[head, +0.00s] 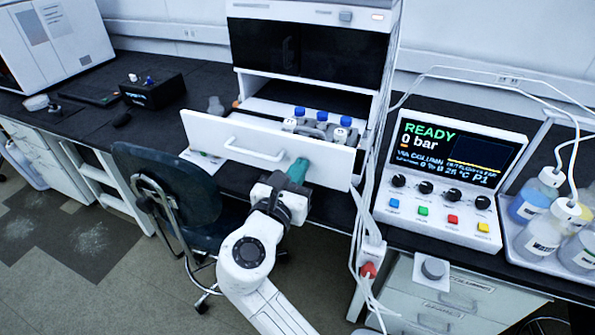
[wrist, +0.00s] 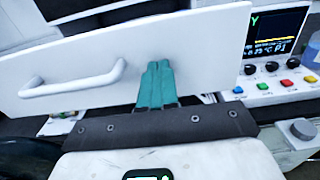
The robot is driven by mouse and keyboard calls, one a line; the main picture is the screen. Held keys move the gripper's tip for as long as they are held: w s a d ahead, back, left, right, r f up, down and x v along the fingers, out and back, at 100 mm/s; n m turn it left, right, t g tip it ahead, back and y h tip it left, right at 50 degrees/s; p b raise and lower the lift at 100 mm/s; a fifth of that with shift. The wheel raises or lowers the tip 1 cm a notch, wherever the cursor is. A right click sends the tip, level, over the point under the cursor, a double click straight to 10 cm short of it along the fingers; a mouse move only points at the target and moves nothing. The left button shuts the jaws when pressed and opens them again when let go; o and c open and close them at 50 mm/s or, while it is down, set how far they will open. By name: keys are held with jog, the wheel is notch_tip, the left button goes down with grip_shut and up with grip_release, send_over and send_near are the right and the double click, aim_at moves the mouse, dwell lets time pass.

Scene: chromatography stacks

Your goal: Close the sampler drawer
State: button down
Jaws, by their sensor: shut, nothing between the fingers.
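The sampler drawer (head: 220,135) is pulled out of the white stack in the middle of the head view. Its white front panel and bar handle (head: 254,151) face me, and several blue-capped bottles (head: 320,119) stand behind the panel. My gripper (head: 299,166) is shut and empty, with teal fingers at the front panel, right of the handle. In the wrist view the drawer front (wrist: 200,50) fills the upper part, the handle (wrist: 75,82) is at left, and the fingers (wrist: 158,66) overlap the panel. I cannot tell whether they touch it.
A control unit (head: 450,175) reading READY stands right of the stack, with white cables (head: 362,220) hanging between. A tray of bottles (head: 545,225) is at far right. A dark chair (head: 165,185) stands left of my arm. A black box (head: 152,90) sits on the left bench.

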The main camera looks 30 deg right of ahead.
send_near(333, 114)
jog(key=d+r, duration=0.1)
jog(key=r, duration=0.1)
jog(key=d+r, duration=0.1)
jog(key=d, duration=0.1)
jog(key=shift+w+d+r, duration=0.35)
jog(key=shift+w, duration=0.05)
jog(key=shift+w+d, duration=0.15)
jog(key=shift+r, duration=0.15)
jog(key=shift+w+r, duration=0.1)
jog(key=shift+r, duration=0.05)
jog(key=shift+p, duration=0.35)
